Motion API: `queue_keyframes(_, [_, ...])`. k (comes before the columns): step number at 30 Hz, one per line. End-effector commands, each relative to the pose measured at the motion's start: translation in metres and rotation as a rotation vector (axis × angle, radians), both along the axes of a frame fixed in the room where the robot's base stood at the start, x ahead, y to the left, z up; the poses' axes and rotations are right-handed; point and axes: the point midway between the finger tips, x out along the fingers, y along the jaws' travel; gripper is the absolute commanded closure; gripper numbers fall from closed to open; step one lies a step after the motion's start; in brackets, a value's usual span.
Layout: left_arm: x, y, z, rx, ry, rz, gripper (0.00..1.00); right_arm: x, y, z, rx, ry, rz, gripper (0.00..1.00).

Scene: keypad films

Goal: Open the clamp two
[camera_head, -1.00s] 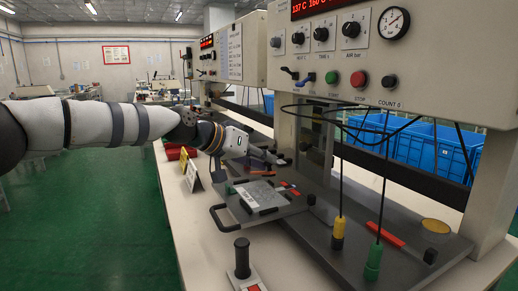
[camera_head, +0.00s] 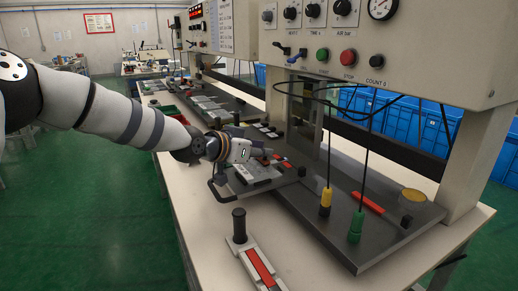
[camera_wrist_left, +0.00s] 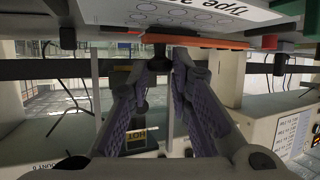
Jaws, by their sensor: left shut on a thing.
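The fixture plate (camera_head: 236,188) with its dark loop handle and pale panel sits at the left of the press bed. A red clamp lever (camera_head: 286,164) shows at its far side, partly hidden by my left gripper (camera_head: 268,157). In the left wrist view, the fingers of my left gripper (camera_wrist_left: 172,58) close together at the dark end of this red-orange clamp lever (camera_wrist_left: 215,43), just below the printed panel (camera_wrist_left: 190,12). The gripper is shut on that end. The clamp's base is hidden. I cannot read a clamp number. My right gripper is not in view.
The press control box (camera_head: 390,45) overhangs the bed, with dark cables hanging to a yellow plug (camera_head: 325,202) and a green plug (camera_head: 356,226). A black-knobbed device with a red strip (camera_head: 262,268) lies on the near table. Blue crates (camera_head: 400,115) stand behind.

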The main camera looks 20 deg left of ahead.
Motion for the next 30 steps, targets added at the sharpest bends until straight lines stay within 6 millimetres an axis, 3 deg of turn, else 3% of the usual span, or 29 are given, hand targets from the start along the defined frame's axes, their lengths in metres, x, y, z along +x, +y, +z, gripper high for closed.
queue_keyframes(5, [0.0,0.0,-0.002,-0.001,0.005,0.0,1.0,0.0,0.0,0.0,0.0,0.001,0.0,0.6])
queue_keyframes(6, [0.0,0.0,-0.002,-0.001,0.005,0.0,0.72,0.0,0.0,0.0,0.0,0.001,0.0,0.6])
queue_keyframes(8, [0.0,0.0,-0.002,-0.001,0.005,0.0,0.63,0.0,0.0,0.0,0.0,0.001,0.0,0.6])
queue_keyframes(18, [-0.005,0.002,0.003,0.0,0.001,0.0,0.63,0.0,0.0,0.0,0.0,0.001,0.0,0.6])
queue_keyframes(30, [-0.087,0.037,0.041,-0.002,0.001,0.001,0.63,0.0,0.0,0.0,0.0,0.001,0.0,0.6])
